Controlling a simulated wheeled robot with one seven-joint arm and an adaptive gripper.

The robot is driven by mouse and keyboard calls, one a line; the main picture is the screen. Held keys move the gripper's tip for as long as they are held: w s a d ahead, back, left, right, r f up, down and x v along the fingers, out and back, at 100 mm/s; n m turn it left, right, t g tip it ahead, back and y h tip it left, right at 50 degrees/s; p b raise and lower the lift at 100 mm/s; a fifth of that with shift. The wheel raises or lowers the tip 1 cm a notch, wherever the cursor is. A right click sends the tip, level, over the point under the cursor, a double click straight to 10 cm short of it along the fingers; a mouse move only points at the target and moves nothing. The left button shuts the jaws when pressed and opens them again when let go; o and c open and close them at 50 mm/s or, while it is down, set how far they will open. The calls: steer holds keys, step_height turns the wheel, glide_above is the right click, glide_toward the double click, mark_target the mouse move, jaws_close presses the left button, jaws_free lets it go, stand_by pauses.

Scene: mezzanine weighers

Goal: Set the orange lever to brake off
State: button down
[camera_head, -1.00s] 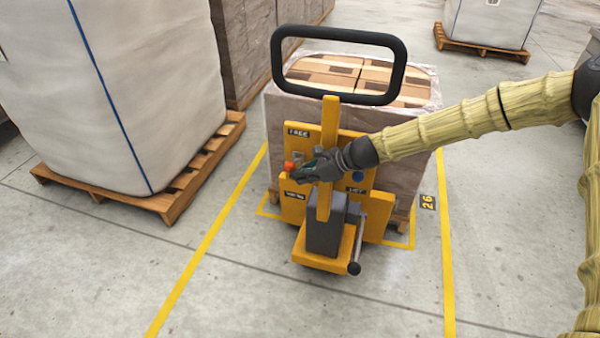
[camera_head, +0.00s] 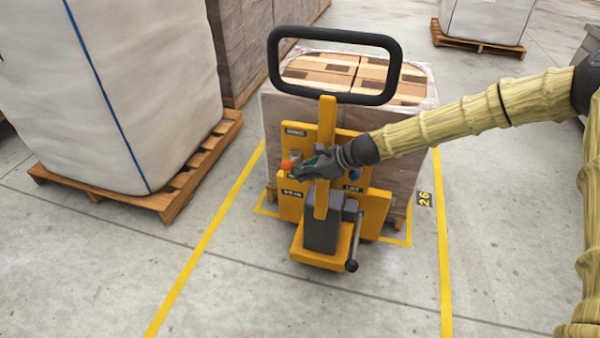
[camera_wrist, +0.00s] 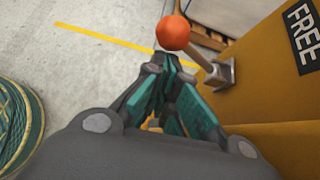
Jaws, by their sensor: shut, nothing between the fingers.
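The orange lever's round knob (camera_head: 287,165) stands out from the left side of the yellow truck panel (camera_head: 292,207). In the wrist view the orange knob (camera_wrist: 173,32) sits on a pale metal shaft that runs to a grey mount (camera_wrist: 222,73). My gripper (camera_head: 297,171) is right beside the knob in the head view. In the wrist view my gripper's fingers (camera_wrist: 170,66) are closed and empty, with their tips just below the knob. Whether they touch the knob or shaft I cannot tell. A "FREE" label (camera_wrist: 304,36) is on the panel.
The truck has a black loop handle (camera_head: 273,62) and a yellow upright (camera_head: 327,115) close to my gripper. A wrapped box load (camera_head: 415,125) stands behind it. A large white bag (camera_head: 150,80) on a wooden pallet (camera_head: 165,203) is at left. Floor in front is clear.

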steer(key=p+v, duration=0.5)
steer(key=v, duration=0.4)
steer(key=shift+w+d+f, duration=0.1)
steer(key=shift+d+f, duration=0.05)
